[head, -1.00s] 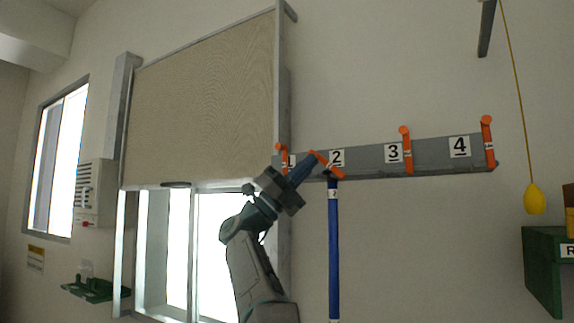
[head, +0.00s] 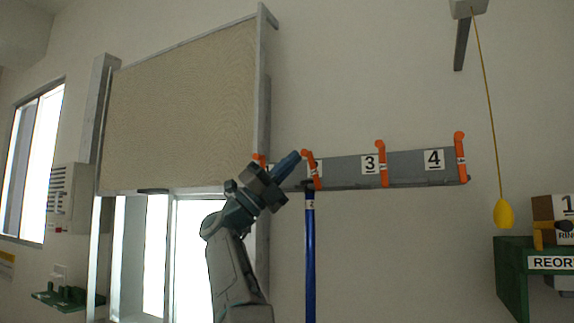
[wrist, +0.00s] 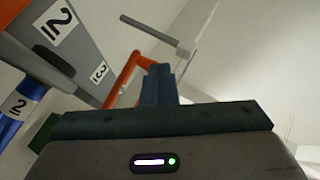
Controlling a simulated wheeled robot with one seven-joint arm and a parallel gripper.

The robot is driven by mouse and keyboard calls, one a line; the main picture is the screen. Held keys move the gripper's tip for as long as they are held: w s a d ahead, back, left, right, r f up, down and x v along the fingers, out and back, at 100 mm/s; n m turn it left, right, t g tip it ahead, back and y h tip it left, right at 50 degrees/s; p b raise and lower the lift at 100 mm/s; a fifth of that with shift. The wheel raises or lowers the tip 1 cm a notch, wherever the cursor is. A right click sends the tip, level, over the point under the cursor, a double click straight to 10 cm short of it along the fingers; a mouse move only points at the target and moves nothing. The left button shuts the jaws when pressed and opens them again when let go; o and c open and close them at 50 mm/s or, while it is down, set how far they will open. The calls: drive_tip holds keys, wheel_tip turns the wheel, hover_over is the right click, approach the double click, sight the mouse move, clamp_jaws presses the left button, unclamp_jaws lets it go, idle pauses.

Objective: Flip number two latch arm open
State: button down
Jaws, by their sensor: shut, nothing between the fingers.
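The number two latch arm (head: 312,172) is orange and stands nearly upright on the grey rail (head: 346,170), its knobbed top leaning slightly left. It also shows in the wrist view (wrist: 122,80), its bent end beside the fingertips. My gripper (head: 297,155) is shut and empty, its tips at the left of the latch arm's top; I cannot tell whether they touch. The blue number two rod (head: 309,250) hangs upright below the rail, and its label shows in the wrist view (wrist: 15,105). The rail's number 2 plate is mostly hidden in the head view.
Orange latch arms three (head: 382,165) and four (head: 461,160) stand upright to the right. Latch arm one (head: 259,160) is partly hidden by my arm. A yellow pull (head: 503,213) hangs on a cord above a green bin (head: 515,270). A beige panel (head: 185,110) is at left.

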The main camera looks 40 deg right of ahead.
drive_tip(key=shift+s+a+f+b, duration=0.1)
drive_tip(key=shift+a+f+b, duration=0.2)
drive_tip(key=shift+f+b, duration=0.3)
drive_tip(key=w+a+f+b, duration=0.1)
drive_tip(key=w+a+f, duration=0.4)
drive_tip(key=a, duration=0.4)
drive_tip(key=shift+w+b, duration=0.35)
drive_tip(key=shift+w, duration=0.1)
drive_tip(key=shift+a, duration=0.1)
